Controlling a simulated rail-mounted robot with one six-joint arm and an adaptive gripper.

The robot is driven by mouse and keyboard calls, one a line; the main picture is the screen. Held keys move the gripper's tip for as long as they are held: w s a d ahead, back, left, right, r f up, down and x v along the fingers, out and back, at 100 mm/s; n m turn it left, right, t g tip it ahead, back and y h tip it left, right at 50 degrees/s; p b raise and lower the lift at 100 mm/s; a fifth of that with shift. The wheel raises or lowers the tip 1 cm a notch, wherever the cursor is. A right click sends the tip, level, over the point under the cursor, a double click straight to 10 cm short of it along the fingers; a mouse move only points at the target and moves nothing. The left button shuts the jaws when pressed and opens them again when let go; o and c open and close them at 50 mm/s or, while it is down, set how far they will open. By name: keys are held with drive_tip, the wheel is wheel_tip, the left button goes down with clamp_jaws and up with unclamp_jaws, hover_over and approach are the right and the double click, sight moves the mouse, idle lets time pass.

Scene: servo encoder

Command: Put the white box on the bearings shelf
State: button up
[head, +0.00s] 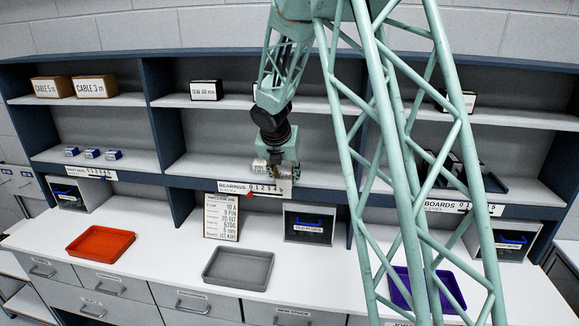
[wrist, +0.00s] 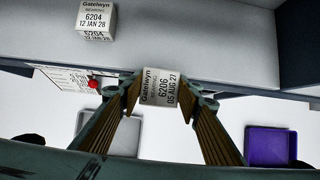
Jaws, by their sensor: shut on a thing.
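The white box (wrist: 161,88), labelled Gatelwyn 6206, 05 AUG 27, is between the fingers of my gripper (wrist: 163,100), which is shut on it. In the head view my gripper (head: 277,172) is at the front edge of the bearings shelf (head: 205,168), by its BEARINGS sign (head: 232,187). In the wrist view the box overlaps the shelf's front edge; I cannot tell its height above the shelf. A second white box (wrist: 97,19), labelled 6204, 12 JAN 28, stands farther back on the shelf, to the left.
A red marker (wrist: 93,84) is at the shelf front, left of the held box. The shelf board (wrist: 210,45) is bare to the right of the 6204 box. Below are a grey tray (head: 238,267), an orange tray (head: 101,243) and a purple tray (head: 447,290) on the counter.

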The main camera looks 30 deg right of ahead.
drive_tip(key=shift+w+d+p, duration=0.2)
drive_tip(key=shift+w+d, duration=0.45)
drive_tip(key=shift+w, duration=0.2)
drive_tip(key=shift+w+d+p, duration=0.15)
drive_tip(key=shift+w+d, duration=0.5)
drive_tip(key=shift+w, duration=0.15)
drive_tip(key=shift+w+d+p, duration=0.3)
drive_tip(key=shift+w+d, duration=0.35)
drive_tip(key=shift+w, duration=0.15)
drive_tip(key=shift+w+d+p, duration=0.25)
drive_tip(key=shift+w+d, duration=0.35)
drive_tip(key=shift+w, duration=0.2)
drive_tip(key=shift+f, duration=0.3)
drive_tip(key=shift+f, duration=0.2)
drive_tip(key=o, duration=0.9)
drive_tip(key=shift+s+a+r, duration=0.1)
drive_tip(key=shift+r, duration=0.15)
